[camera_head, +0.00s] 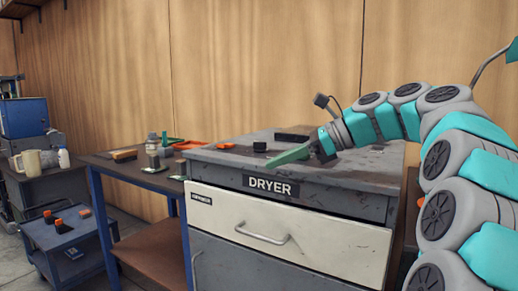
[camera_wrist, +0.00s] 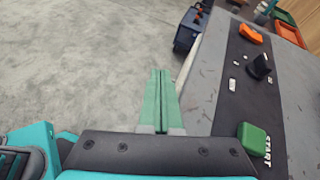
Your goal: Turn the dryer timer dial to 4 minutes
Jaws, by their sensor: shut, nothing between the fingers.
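The dryer (camera_head: 310,232) is a grey cabinet with a white drawer front and a DRYER label. The black timer dial (camera_head: 259,146) stands on its top; it also shows on the dark panel strip in the wrist view (camera_wrist: 260,66). White marks lie around the dial, too small to read, so I cannot tell its setting. My gripper (camera_head: 271,163) has green fingers, pressed together and empty, above the dryer top near its front edge. In the wrist view its fingertips (camera_wrist: 160,72) point over the floor, left of the panel and apart from the dial.
A green START button (camera_wrist: 251,138) sits at the panel's near end. An orange piece (camera_wrist: 251,34) sits beyond the dial. A side table (camera_head: 130,170) with a bottle (camera_head: 152,144) stands left of the dryer. A blue cart (camera_head: 72,238) stands further left.

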